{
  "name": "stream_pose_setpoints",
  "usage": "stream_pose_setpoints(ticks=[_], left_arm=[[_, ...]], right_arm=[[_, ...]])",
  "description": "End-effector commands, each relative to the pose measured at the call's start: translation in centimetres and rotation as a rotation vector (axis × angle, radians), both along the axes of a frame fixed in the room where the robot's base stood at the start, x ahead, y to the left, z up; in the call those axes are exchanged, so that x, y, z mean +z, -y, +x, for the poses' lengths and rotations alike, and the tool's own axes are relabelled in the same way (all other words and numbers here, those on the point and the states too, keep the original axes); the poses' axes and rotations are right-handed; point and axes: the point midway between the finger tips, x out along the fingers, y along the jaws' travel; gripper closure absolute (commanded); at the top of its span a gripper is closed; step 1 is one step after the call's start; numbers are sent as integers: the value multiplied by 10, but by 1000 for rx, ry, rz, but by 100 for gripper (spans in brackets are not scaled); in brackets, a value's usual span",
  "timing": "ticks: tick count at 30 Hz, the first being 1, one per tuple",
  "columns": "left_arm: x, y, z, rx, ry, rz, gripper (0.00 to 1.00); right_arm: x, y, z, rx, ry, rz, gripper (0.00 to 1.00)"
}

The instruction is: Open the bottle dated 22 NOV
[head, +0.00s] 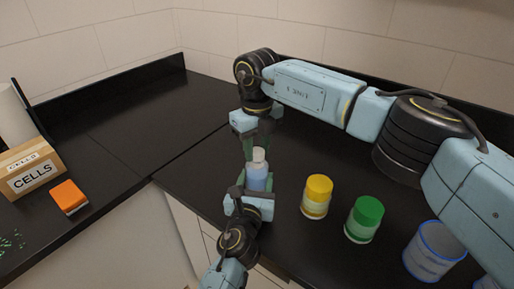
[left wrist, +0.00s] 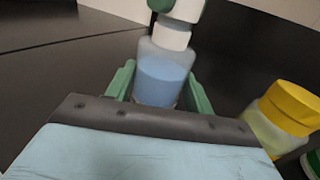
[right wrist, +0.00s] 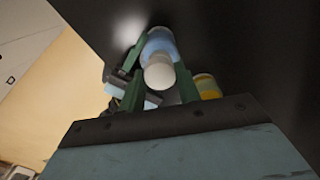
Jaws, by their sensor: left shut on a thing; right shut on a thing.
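A clear bottle (head: 257,179) with blue liquid and a white cap (head: 259,155) stands upright near the counter's front edge. My left gripper (head: 257,186) is shut around its body from the front; in the left wrist view the blue body (left wrist: 162,80) sits between the green fingers. My right gripper (head: 258,146) is above, shut on the white cap, which also shows between its fingers in the right wrist view (right wrist: 159,72). The cap sits at the bottle's top; I cannot tell whether it is loosened. No date is readable on the bottle.
A yellow-capped jar (head: 317,197) and a green-capped jar (head: 364,219) stand to the right, with a blue-rimmed container (head: 433,251) beyond. On the left counter are a CELLS box (head: 32,168) and an orange block (head: 69,196). The counter behind the bottle is clear.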

Motion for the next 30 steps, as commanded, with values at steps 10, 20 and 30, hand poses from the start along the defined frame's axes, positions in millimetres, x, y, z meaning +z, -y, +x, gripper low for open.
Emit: stream_pose_setpoints(ticks=[10,20,30], left_arm=[[0,0,0,0,-1,0,100],[0,0,0,0,-1,0,100],[0,0,0,0,-1,0,100]], right_arm=[[13,0,0,-1,2,1,95],[18,0,0,-1,1,1,95],[32,0,1,0,3,1,95]])
